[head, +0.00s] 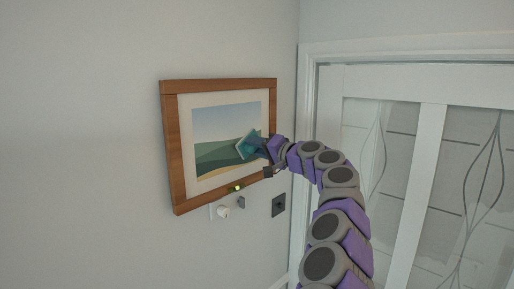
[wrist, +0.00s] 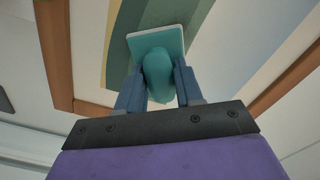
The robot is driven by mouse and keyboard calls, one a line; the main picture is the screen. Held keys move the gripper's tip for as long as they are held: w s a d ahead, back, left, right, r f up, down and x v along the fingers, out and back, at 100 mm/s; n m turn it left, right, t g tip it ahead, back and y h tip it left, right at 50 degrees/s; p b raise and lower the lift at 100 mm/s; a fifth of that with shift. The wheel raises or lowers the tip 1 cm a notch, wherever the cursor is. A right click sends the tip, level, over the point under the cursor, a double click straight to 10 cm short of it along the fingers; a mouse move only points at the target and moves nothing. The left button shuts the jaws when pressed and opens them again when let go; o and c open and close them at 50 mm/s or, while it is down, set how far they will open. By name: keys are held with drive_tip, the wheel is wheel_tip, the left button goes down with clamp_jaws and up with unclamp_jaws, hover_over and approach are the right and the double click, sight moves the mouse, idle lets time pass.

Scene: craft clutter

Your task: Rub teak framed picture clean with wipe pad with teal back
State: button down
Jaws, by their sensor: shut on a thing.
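The teak framed picture (head: 170,150) hangs on the wall left of the door. It shows green hills, a pale sky and a sandy strip inside a white mat. My gripper (head: 262,147) is at the right part of the picture. In the wrist view my gripper (wrist: 160,88) is shut on the teal handle of the wipe pad (wrist: 172,40). The teal pad also shows in the head view (head: 247,144), tilted, in front of the green hills. I cannot tell whether its face touches the picture. Any dirt on the picture is too small to tell.
Below the frame, a white plug or knob (head: 223,211), a small grey block (head: 241,202) and a dark square plate (head: 279,204) are on the wall. A white door with patterned glass (head: 385,140) stands to the right. The wall left of the picture is clear.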

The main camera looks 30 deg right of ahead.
sight(240, 149)
drive_tip(key=a+b, duration=0.1)
drive_tip(key=b, duration=0.2)
drive_tip(key=shift+s+a+f, duration=0.2)
drive_tip(key=shift+s+a, duration=0.1)
drive_tip(key=shift+a, duration=0.05)
drive_tip(key=shift+s+a+r, duration=0.1)
drive_tip(key=shift+a+r, duration=0.05)
drive_tip(key=shift+a, duration=0.1)
drive_tip(key=shift+s+a+b, duration=0.35)
drive_tip(key=shift+a+b, duration=0.5)
drive_tip(key=shift+b, duration=0.3)
drive_tip(key=shift+s+a, duration=0.15)
drive_tip(key=shift+a, duration=0.4)
drive_tip(key=shift+d, duration=0.1)
